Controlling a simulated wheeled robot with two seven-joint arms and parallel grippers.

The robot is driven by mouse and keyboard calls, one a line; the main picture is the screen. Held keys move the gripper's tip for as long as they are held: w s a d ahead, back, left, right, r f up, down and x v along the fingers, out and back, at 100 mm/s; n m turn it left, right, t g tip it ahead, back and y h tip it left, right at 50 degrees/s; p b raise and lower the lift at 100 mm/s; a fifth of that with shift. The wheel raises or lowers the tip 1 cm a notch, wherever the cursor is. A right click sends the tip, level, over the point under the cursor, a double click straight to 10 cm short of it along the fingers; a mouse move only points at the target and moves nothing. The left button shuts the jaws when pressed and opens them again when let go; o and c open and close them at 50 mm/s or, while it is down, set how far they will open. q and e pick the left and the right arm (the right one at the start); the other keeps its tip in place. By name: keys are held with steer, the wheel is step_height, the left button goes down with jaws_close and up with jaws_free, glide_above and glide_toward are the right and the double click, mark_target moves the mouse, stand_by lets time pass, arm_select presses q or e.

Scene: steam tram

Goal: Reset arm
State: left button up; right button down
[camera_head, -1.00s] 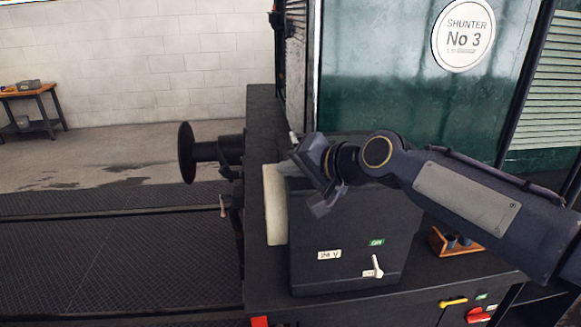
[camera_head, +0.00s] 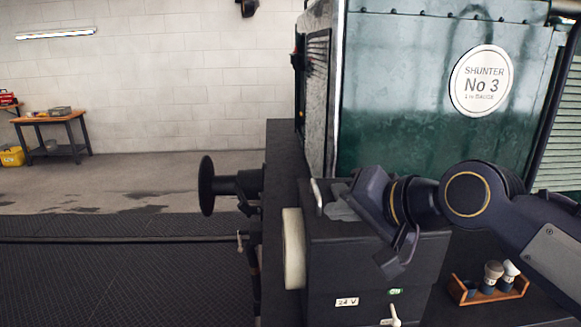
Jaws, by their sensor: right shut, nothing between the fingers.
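My right arm comes in from the right edge. My right gripper (camera_head: 388,262) is at the arm's left end, in front of the top of a dark box. It is shut, with nothing seen in it. The box (camera_head: 335,265) carries a "24 V" label, a green label and a white lever (camera_head: 393,315) low on its front. A pale handle (camera_head: 316,196) stands at its top left. The gripper hides part of the box's top; I cannot tell whether they touch. My left gripper is out of view.
The green shunter body (camera_head: 410,110) with its round "No 3" plate (camera_head: 481,81) stands behind the box. A black buffer (camera_head: 207,186) sticks out left. A wooden tray (camera_head: 487,293) with several small items sits right. A workbench (camera_head: 50,120) stands far left; the floor (camera_head: 130,255) between is clear.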

steer(key=s+d+f+n+g+h, duration=0.1)
steer(key=s+d+f, duration=0.4)
steer(key=s+f, duration=0.5)
steer(key=s+d+f+n+g+h, duration=0.1)
steer(key=s+d+f+g+h, duration=0.1)
steer(key=s+f, duration=0.8)
step_height(320, 180, down, 5)
steer(key=d+g, duration=0.1)
steer(key=d, duration=0.1)
steer(key=shift+d+f+n, duration=0.2)
steer(key=shift+d+n, duration=0.15)
steer(key=shift+n, duration=0.05)
